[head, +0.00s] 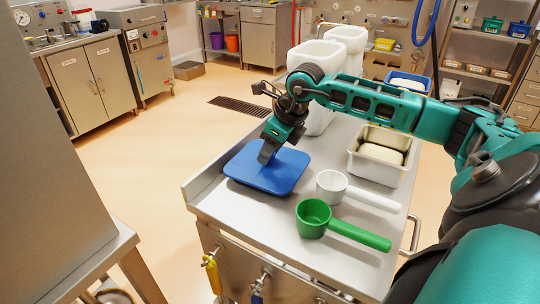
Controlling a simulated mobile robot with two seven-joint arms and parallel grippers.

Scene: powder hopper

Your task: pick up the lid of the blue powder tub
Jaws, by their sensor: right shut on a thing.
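The flat blue lid (285,173) is at the left end of the steel trolley top, level; I cannot tell whether it touches the surface. My right gripper (267,157) points down over its middle and is shut on it; the fingers hide the gripped part. A blue-rimmed tub (431,78) with pale contents stands open at the back right of the trolley, partly behind my right arm. My left gripper is not in view.
On the trolley (228,208) are a green scoop (313,218), a white scoop (331,186) and a steel pan (372,174) with pale contents. Tall white containers (318,58) stand behind my right gripper. A large steel body (50,160) fills the left foreground.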

